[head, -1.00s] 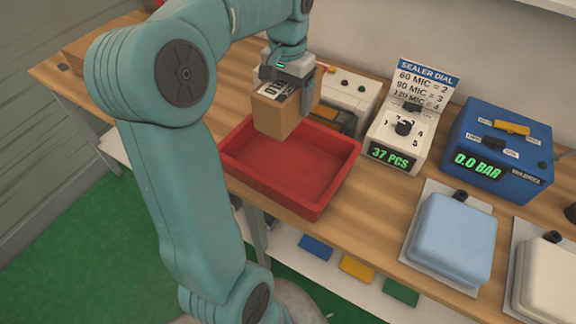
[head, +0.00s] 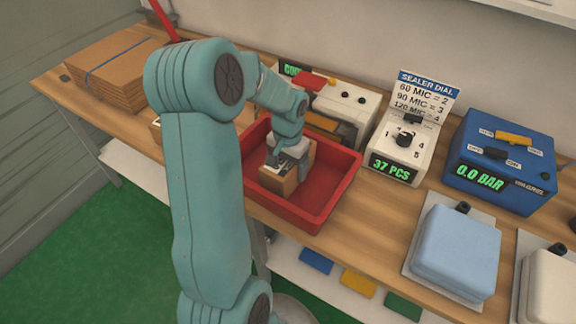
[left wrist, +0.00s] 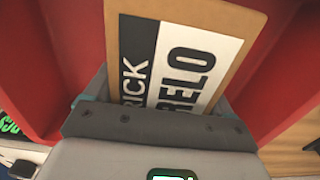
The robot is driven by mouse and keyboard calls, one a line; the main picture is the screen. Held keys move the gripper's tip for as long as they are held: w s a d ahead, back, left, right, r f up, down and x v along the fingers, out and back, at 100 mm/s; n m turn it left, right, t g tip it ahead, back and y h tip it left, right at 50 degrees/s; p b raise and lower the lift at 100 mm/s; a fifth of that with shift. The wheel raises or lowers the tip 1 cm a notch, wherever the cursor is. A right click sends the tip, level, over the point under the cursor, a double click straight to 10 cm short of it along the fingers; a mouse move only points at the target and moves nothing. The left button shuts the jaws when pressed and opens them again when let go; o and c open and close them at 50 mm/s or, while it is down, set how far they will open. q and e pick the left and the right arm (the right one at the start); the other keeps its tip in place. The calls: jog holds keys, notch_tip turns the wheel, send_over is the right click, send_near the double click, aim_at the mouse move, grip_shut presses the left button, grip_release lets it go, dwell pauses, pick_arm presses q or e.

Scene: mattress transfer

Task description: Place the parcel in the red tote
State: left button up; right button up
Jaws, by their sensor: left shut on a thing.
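The parcel (head: 281,181) is a brown cardboard box with a black and white label. It is inside the red tote (head: 335,203), between its walls. I cannot tell whether it touches the tote's floor. My left gripper (head: 287,158) is shut on the parcel from above. In the left wrist view the label of the parcel (left wrist: 180,60) fills the middle, with red walls of the tote (left wrist: 75,50) on both sides. My left arm hides the left part of the tote. My right gripper is not in view.
A sealer (head: 345,103) stands behind the tote, with a white dial box (head: 397,153) to its right. A blue box reading 0.0 BAR (head: 500,155) stands further right. Flat cardboard (head: 110,70) lies at the back left. A blue pad (head: 456,248) lies at the front right.

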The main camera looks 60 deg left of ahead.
pick_arm(q)
jog(key=shift+f, duration=0.15)
jog(key=shift+f, duration=0.2)
jog(key=o, duration=1.3)
jog(key=shift+c, duration=0.2)
jog(key=shift+r, duration=0.3)
notch_tip(320, 180, up, 12)
jog(key=shift+f, duration=0.25)
jog(key=shift+r, duration=0.25)
